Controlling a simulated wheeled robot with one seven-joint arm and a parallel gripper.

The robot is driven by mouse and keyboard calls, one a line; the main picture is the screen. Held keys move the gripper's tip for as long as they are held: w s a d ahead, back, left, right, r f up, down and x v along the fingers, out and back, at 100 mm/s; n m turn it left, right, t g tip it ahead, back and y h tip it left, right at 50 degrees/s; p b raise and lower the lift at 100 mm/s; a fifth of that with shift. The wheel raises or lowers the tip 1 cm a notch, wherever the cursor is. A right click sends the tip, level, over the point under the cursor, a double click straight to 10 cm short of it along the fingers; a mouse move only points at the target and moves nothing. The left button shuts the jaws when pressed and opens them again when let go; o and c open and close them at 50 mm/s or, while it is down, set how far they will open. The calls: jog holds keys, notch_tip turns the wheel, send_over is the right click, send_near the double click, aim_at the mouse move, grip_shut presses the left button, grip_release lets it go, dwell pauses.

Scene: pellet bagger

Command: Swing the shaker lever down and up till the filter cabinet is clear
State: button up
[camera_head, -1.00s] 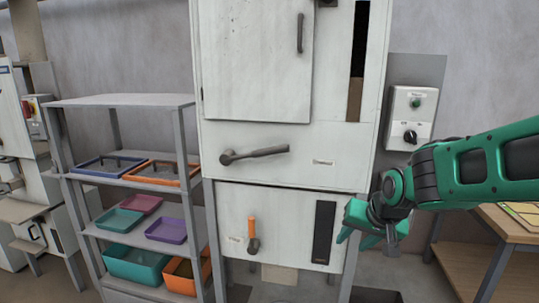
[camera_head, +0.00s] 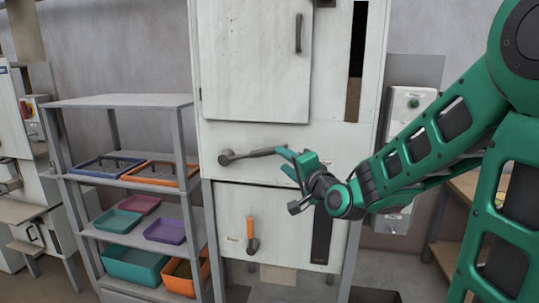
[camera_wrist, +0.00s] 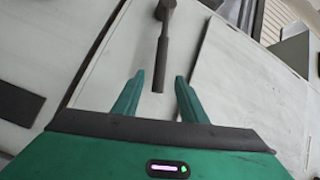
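The shaker lever (camera_head: 248,154) is a dark grey handle on the front of the pale filter cabinet (camera_head: 260,60). It lies nearly level, its pivot at the left and its free end to the right. My gripper (camera_head: 285,161) is at the lever's free end. In the wrist view the lever (camera_wrist: 163,50) points down between the two green fingers of my gripper (camera_wrist: 157,88). The fingers stand apart with gaps on both sides of the lever's tip. The cabinet's tall slot (camera_head: 354,90) is black above and brown in its lower part.
An orange-handled lever (camera_head: 251,230) and a dark vertical strip (camera_head: 321,236) are on the lower panel. A grey shelf rack (camera_head: 120,101) with coloured trays stands at the left. A control box (camera_head: 412,103) is at the right, partly behind my arm. A wooden table stands at far right.

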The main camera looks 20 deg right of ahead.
aim_at(273, 153)
jog(key=w, duration=0.6)
jog(key=w+a, duration=0.1)
jog(key=w, duration=0.2)
jog(key=shift+w, duration=0.35)
